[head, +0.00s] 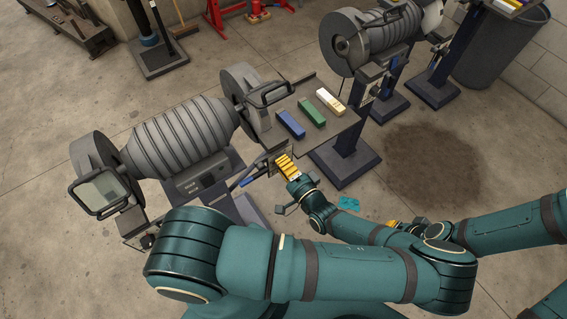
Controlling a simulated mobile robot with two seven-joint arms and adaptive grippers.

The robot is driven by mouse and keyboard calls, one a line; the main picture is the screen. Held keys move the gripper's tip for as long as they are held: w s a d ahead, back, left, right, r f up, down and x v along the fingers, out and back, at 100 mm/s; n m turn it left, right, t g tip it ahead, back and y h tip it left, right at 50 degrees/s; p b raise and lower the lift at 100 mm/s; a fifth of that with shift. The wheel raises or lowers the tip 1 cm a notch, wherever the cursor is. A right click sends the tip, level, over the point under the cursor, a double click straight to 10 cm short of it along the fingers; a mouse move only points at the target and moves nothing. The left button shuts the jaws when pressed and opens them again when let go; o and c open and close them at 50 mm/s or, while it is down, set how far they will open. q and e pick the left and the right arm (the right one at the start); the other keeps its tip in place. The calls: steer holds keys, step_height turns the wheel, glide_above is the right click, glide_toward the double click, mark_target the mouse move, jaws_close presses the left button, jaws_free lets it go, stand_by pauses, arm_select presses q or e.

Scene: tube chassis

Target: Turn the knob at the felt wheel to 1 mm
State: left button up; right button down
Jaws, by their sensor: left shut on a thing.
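A grey double-wheel grinding machine (185,135) stands on a pedestal at left centre. Its right wheel (238,88) has a guard and a framed shield; I cannot tell its material for sure. Below that wheel is a small bracket (262,168) with a blue lever. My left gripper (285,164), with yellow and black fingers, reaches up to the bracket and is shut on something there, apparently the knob. The knob and its scale marks are hidden or too small to read. My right gripper (396,223) is mostly hidden behind my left arm, and its jaws cannot be made out.
A grey tray (345,118) beside the right wheel carries a blue bar (291,125), a green bar (311,112) and a pale yellow bar (330,100). A second machine (375,38) stands behind on the right. A bin (500,50) is at the back right. A dark stain marks the open floor.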

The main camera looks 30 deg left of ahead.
arm_select(q)
steer(key=shift+n, duration=1.1)
steer(key=o, duration=1.2)
